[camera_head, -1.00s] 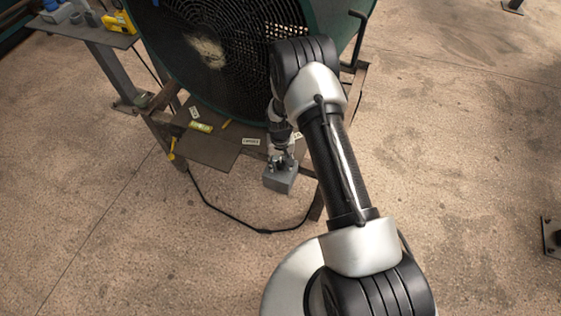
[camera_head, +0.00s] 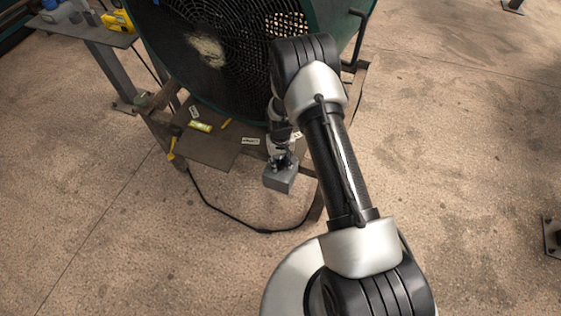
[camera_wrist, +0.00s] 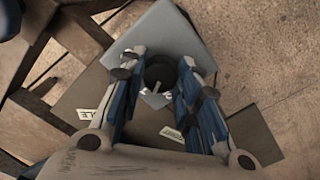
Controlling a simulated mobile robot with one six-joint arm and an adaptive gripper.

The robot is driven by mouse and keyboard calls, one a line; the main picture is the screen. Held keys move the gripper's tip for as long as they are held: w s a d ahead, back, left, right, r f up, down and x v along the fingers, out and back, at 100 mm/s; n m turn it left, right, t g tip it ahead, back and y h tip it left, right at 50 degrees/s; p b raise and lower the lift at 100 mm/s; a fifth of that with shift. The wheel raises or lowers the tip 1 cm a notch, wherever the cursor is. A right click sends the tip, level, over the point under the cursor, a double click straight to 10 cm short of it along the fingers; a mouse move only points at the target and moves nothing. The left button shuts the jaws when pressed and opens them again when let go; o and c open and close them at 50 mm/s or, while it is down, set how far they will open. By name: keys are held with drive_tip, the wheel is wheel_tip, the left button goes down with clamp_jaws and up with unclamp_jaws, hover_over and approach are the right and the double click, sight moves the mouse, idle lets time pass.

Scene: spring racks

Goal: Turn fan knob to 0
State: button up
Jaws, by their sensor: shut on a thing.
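The fan (camera_head: 205,45) is a large dark green drum with a black grille at the top of the head view. A grey control box (camera_head: 281,178) sits at the front edge of the stand below it. In the wrist view the box (camera_wrist: 178,33) has a round dark knob (camera_wrist: 160,70) with a light pointer mark. My gripper (camera_head: 283,160) is above the box, and in the wrist view its blue-padded fingers (camera_wrist: 158,75) are on both sides of the knob, closed on it. The numbers around the knob are mostly hidden or too small to read.
The stand's brown plate (camera_head: 212,150) holds a yellow level (camera_head: 201,127) and small labels. A side table (camera_head: 95,33) with tools is at the upper left. A black cable (camera_head: 225,212) loops on the floor. The floor at right is mostly clear.

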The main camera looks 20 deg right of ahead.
sight(280, 162)
drive_tip(key=n+b, duration=0.1)
drive_tip(key=n, duration=0.5)
drive_tip(key=shift+n, duration=0.3)
idle(0.4)
drive_tip(key=o, duration=1.1)
wheel_tip(280, 162, up, 12)
drive_tip(key=shift+r, duration=0.1)
idle(0.4)
